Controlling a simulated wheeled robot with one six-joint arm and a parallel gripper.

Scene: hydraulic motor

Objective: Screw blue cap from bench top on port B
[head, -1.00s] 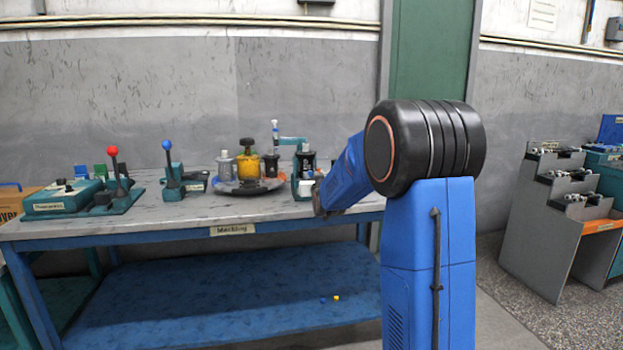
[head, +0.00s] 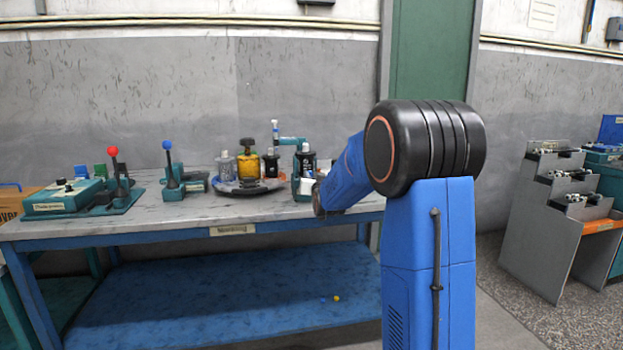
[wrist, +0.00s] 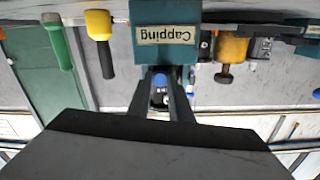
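In the wrist view, which is upside down, my gripper (wrist: 162,78) has its two dark fingers apart, with a small blue cap-like piece (wrist: 160,80) between their tips. A pale and dark part shows just below the blue piece in the picture. I cannot tell whether the fingers touch the blue piece. The teal capping station (wrist: 166,35) with its "Capping" label is just beyond the fingertips. In the head view, the capping station (head: 303,170) stands at the right of the bench top (head: 215,212). My arm hides the fingers there. Port B cannot be made out.
A round tray (head: 230,190) with a yellow vessel (head: 248,163) stands left of the station. Red-knobbed (head: 114,170) and blue-knobbed levers (head: 170,170) stand farther left. Small blue and yellow pieces (head: 336,298) lie on the lower shelf (head: 220,300).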

